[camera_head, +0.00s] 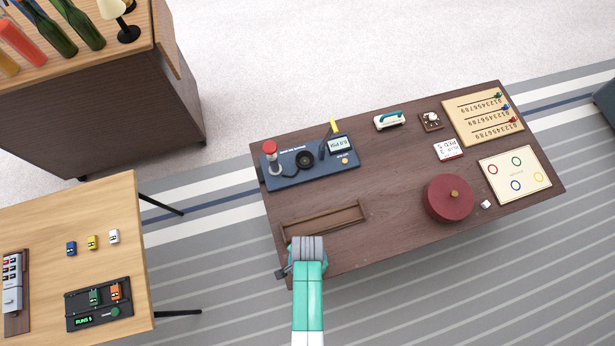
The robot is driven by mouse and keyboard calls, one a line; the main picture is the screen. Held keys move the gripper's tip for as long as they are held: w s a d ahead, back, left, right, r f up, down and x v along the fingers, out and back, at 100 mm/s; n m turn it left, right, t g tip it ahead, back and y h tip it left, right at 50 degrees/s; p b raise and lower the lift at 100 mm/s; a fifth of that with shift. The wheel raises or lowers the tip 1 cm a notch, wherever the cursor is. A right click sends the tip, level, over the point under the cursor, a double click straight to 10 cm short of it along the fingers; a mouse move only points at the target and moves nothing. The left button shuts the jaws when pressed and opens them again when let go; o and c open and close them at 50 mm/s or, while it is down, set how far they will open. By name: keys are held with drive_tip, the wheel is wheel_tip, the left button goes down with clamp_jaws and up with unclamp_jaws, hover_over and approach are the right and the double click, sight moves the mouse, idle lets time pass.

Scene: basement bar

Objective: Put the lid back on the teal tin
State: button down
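No teal tin can be made out in this view. A dark red round piece (450,198) with a small brass knob on top sits at the front right of the dark wooden table (385,207); I cannot tell whether it is a loose lid or a lidded tin. A small teal and white object (389,120) lies near the back edge, too small to identify. My gripper (281,274) is at the table's front left edge, well left of the red piece.
A wooden rack (323,220) lies just beyond my wrist. A blue device (310,163) with a red-topped post stands behind it. Number board (483,118), ring board (515,173), card (448,149) and white die (486,204) occupy the right. The table's middle is clear.

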drive_tip(key=c, duration=0.7)
unclamp_jaws()
drive_tip(key=shift+r, duration=0.1)
wheel_tip(320, 180, up, 7)
drive_tip(key=p, duration=0.7)
clamp_jaws()
idle(1.0)
